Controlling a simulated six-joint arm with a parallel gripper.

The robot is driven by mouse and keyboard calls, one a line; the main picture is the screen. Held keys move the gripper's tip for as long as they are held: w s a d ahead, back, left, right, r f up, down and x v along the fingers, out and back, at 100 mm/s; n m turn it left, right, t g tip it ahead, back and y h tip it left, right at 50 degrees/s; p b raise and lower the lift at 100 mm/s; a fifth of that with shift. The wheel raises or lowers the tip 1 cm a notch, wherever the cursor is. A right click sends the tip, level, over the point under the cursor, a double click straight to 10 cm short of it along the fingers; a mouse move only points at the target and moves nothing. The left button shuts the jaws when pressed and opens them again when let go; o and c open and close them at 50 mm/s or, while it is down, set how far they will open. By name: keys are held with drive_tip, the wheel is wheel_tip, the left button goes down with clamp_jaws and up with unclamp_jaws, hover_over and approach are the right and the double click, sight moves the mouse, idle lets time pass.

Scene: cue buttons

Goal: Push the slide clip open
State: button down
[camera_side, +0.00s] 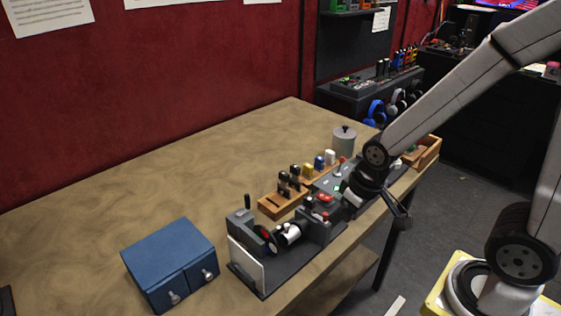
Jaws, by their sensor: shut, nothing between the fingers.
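A dark grey fixture (318,230) stands at the table's front edge, with a white plate, a red and green disc and a white-and-black cylinder. I cannot make out for sure which part is the slide clip, or whether it is open. My gripper (402,217) is shut and empty. It hangs at the front edge of the table, right of the fixture and apart from it. My wrist hides part of the button panel (325,185) behind it.
A blue two-drawer box (170,262) stands left of the fixture. A wooden block (272,208) with several coloured pieces stands behind it. A grey lidded pot (344,142) and a wooden crate (428,153) are farther back. The table's left and back areas are bare.

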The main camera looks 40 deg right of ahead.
drive_tip(key=c, duration=0.9)
unclamp_jaws()
drive_tip(key=m+g+y, duration=0.3)
drive_tip(key=m+g, duration=0.3)
drive_tip(key=m, duration=0.3)
approach(326, 213)
drive_tip(key=f, duration=0.1)
drive_tip(key=shift+s+a+f, duration=0.15)
drive_tip(key=shift+s, duration=0.05)
drive_tip(key=shift+f, duration=0.1)
drive_tip(key=shift+x, duration=3.8)
drive_tip(key=shift+a, duration=0.1)
clamp_jaws()
